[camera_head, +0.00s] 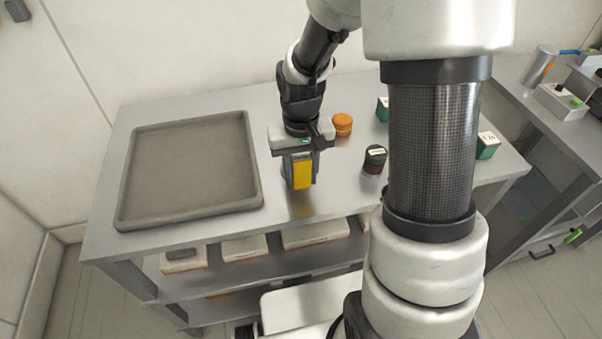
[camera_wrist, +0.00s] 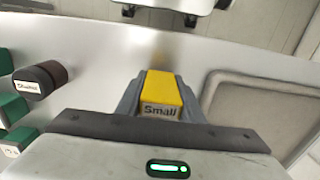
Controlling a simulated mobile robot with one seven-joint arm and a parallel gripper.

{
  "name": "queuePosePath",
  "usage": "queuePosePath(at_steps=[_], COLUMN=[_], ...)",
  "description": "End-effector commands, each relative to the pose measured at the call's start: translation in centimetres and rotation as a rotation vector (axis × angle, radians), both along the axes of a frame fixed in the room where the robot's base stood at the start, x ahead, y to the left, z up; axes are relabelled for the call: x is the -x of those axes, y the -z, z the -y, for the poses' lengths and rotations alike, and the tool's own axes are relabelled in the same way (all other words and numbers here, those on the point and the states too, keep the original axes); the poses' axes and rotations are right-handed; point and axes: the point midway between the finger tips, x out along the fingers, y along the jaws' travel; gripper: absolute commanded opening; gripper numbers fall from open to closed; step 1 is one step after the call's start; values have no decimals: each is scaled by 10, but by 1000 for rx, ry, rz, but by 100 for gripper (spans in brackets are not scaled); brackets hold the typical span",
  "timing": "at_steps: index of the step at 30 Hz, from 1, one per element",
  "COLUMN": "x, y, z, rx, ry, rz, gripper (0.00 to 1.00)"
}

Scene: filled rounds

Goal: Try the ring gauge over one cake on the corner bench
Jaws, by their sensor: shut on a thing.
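My gripper (camera_head: 300,172) is shut on a yellow block (camera_head: 302,176) over the front part of the steel bench (camera_head: 285,225). In the wrist view the block (camera_wrist: 161,90) sits between both fingers, and its label reads "Small". I cannot tell whether its underside touches the bench. An orange round cake (camera_head: 342,124) stands behind and right of my gripper. A dark brown round item (camera_head: 375,160) with a white label stands to the right; it also shows in the wrist view (camera_wrist: 40,80). I cannot make out a ring gauge in either view.
A large empty grey tray (camera_head: 125,205) fills the left of the bench. Green boxes with white labels (camera_head: 487,146) (camera_head: 382,109) stand at the right, partly behind my arm. Pale boxes (camera_head: 315,233) sit on the shelf below. Another bench with equipment (camera_head: 560,100) is at far right.

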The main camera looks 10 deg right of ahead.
Motion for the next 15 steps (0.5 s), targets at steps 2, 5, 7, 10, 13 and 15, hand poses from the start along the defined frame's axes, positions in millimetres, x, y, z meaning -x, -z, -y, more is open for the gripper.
queuePosePath(at_steps=[2, 5, 7, 10, 13, 15], x=[0, 0, 0, 0, 0, 0], y=[2, 4, 6, 8, 10, 11], z=[0, 0, 0, 0, 0, 0], rx=[0, 0, 0, 0, 0, 0], ry=[0, 0, 0, 0, 0, 0], rz=[0, 0, 0, 0, 0, 0], gripper=[11, 11, 11, 11, 11, 11])
